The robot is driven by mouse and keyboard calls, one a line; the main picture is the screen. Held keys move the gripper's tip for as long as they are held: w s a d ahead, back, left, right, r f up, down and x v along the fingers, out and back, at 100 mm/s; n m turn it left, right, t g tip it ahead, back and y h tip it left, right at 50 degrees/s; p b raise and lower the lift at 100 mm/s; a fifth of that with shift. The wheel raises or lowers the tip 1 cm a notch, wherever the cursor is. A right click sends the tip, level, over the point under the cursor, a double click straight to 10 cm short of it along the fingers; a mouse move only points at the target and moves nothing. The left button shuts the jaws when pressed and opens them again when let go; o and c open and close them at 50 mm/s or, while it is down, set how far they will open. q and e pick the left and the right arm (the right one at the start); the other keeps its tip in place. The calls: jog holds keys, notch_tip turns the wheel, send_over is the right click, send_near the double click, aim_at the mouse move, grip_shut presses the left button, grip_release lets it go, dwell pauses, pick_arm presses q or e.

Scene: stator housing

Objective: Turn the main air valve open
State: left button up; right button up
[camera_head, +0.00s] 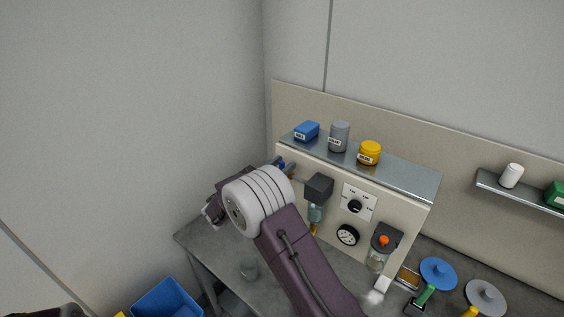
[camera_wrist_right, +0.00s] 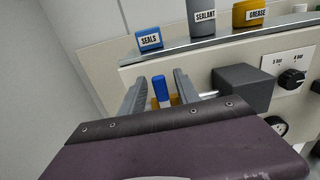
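The air valve shows in the right wrist view as a blue lever (camera_wrist_right: 161,91) standing upright on a brass-coloured body, with a silver pipe leading right to a dark grey block. In the head view only a bit of the blue lever (camera_head: 281,163) shows at the panel's left end; my right wrist hides the rest. My right gripper (camera_wrist_right: 158,84) is open, with one finger on each side of the lever. I see gaps between lever and fingers; contact is not visible.
The dark grey block (camera_head: 319,187) sits right of the valve, with a regulator knob (camera_head: 355,206) and gauge (camera_head: 347,235) further right. A seals box (camera_head: 306,131), sealant can (camera_head: 339,137) and grease tub (camera_head: 369,152) stand on the shelf above. A blue bin (camera_head: 168,299) is lower left.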

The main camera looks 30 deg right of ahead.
grip_shut()
